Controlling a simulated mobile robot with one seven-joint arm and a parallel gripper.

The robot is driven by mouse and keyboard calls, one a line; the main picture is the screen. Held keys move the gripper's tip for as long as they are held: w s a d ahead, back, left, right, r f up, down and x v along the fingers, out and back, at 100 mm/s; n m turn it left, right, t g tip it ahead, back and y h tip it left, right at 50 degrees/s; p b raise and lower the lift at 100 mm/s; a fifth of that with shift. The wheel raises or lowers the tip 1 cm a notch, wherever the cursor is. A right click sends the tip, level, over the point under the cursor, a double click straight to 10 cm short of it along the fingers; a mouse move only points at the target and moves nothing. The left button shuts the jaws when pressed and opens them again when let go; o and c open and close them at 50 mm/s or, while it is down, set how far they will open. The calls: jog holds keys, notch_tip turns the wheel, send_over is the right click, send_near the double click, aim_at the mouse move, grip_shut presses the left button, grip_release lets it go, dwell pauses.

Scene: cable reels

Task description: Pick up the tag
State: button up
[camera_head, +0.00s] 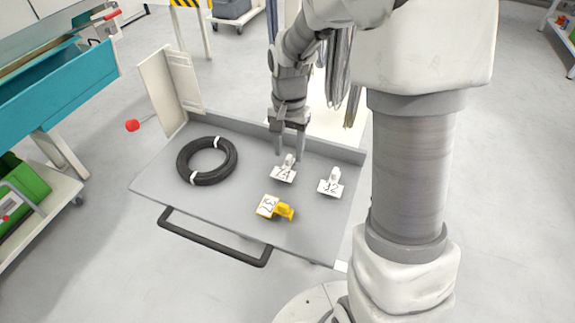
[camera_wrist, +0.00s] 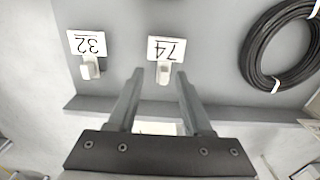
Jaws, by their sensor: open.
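Three tags lie on a grey tray. The white tag marked 74 (camera_head: 284,175) is near the tray's back edge, with a small upright clip on it; it also shows in the wrist view (camera_wrist: 166,48). The white tag marked 32 (camera_head: 330,187) is to its right. A yellow tag (camera_head: 268,206) with a white numbered face lies nearer the front; its number is hard to read. My gripper (camera_head: 290,157) is open and empty, pointing down close to tag 74. In the wrist view the fingers (camera_wrist: 158,75) are spread, with the clip of tag 74 just past and between their tips.
A black cable coil (camera_head: 207,161) with white ties lies on the tray's left side. The tray (camera_head: 165,190) has a raised back wall and a black handle (camera_head: 213,240) along its front. A teal bench (camera_head: 60,85) stands at the far left.

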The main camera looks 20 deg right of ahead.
aim_at(288, 159)
jog(key=f, duration=0.2)
jog(key=w+f+b, duration=0.1)
jog(key=f, duration=0.1)
jog(key=shift+w+f, duration=0.15)
jog(key=shift+f, duration=0.5)
jog(key=shift+c, duration=0.2)
grip_shut()
